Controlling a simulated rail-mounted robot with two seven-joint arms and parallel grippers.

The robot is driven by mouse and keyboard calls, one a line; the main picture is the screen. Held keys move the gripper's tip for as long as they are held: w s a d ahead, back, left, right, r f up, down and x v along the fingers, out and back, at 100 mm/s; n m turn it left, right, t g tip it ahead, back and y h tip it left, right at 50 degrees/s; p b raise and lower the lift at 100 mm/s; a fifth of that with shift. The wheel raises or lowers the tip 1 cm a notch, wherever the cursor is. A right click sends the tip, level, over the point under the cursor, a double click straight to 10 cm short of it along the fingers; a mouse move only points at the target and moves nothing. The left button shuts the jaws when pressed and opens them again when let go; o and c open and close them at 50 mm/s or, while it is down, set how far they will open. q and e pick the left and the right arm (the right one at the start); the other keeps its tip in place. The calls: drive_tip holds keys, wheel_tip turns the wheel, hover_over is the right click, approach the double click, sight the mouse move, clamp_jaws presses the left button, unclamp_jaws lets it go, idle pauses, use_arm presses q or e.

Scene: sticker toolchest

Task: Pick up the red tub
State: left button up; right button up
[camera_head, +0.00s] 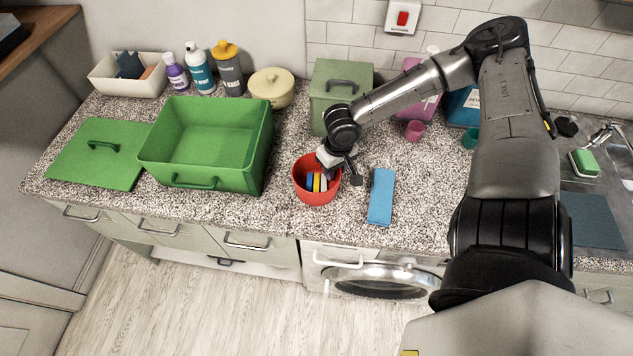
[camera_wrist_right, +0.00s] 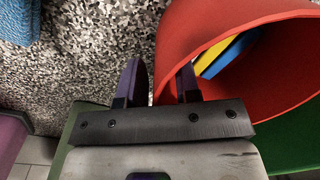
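The red tub (camera_head: 316,197) stands upright on the speckled counter, with blue, yellow and other coloured pieces (camera_head: 317,182) inside. My right gripper (camera_head: 342,168) is at the tub's back right rim. In the right wrist view the red tub (camera_wrist_right: 185,35) fills the upper right, with yellow and blue pieces (camera_wrist_right: 225,55) in its mouth. There my right gripper (camera_wrist_right: 160,80) is open. One finger is over the counter outside the tub and the other is at the rim, with the tub wall between them. A gap shows between the outer finger and the wall. My left gripper is out of view.
A blue block (camera_head: 381,196) lies right of the tub. An open green box (camera_head: 235,175) stands to the left, its green lid (camera_head: 90,165) further left. A grey-green canister (camera_head: 325,90) stands behind. The counter's front edge is close in front.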

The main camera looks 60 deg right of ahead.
clamp_jaws()
drive_tip(key=shift+r, duration=0.1)
idle(0.3)
